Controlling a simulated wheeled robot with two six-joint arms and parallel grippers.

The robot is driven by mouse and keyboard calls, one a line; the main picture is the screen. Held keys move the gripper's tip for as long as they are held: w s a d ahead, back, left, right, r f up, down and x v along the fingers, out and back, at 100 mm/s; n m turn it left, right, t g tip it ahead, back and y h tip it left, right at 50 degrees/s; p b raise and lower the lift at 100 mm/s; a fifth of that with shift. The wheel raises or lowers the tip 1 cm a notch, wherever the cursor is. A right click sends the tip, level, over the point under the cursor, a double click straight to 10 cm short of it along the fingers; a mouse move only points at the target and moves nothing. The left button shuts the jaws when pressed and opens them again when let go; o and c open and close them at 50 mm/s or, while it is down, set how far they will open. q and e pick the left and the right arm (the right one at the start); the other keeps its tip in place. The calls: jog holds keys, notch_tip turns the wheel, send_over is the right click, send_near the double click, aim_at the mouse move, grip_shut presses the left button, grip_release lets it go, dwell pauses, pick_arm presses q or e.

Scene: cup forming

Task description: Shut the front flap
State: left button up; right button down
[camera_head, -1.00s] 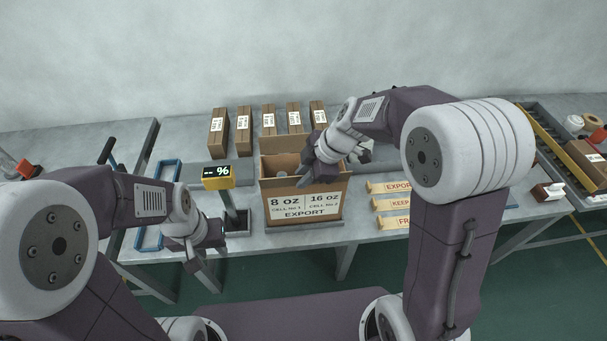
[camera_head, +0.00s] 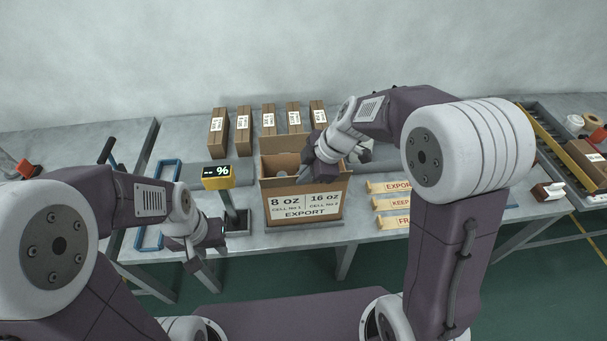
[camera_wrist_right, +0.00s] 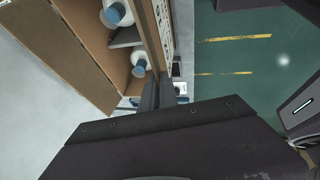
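An open cardboard box (camera_head: 306,222) with an "8 oz / 16 oz EXPORT" label stands on the table. Its front flap (camera_head: 285,187) stands up along the front edge, seemingly leaning outward. My right gripper (camera_head: 306,180) is over the box's open top, just behind the front side. White pieces with blue ends (camera_wrist_right: 117,13) lie inside the box. My left gripper (camera_head: 207,268) hangs left of the box at the table's front edge, its finger gap unclear.
A yellow percent display (camera_head: 217,177) on a post stands just left of the box. Several narrow cartons (camera_head: 268,122) stand behind it. Labelled strips (camera_head: 390,204) lie to the right. A blue frame (camera_head: 157,208) lies on the left.

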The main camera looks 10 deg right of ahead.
jog(key=shift+r, duration=0.1)
dwell(0.6)
jog(key=shift+w+r+p, duration=0.15)
jog(key=shift+p, duration=0.45)
jog(key=shift+w+f+m+g+p, duration=0.1)
jog(key=shift+w+m+g+p, duration=0.3)
jog(key=shift+g+p, duration=1)
jog(key=shift+w+f+m+g+p, duration=0.1)
jog(key=shift+w+g+p, duration=0.65)
jog(key=shift+p, duration=1.2)
jog(key=shift+w+f+m+g+p, duration=0.15)
jog(key=shift+w+g+p, duration=0.35)
jog(key=shift+g+p, duration=0.9)
jog(key=c, duration=1.6)
grip_release()
jog(key=shift+c, duration=0.2)
jog(key=shift+w+r+t, duration=0.1)
jog(key=shift+t, duration=0.15)
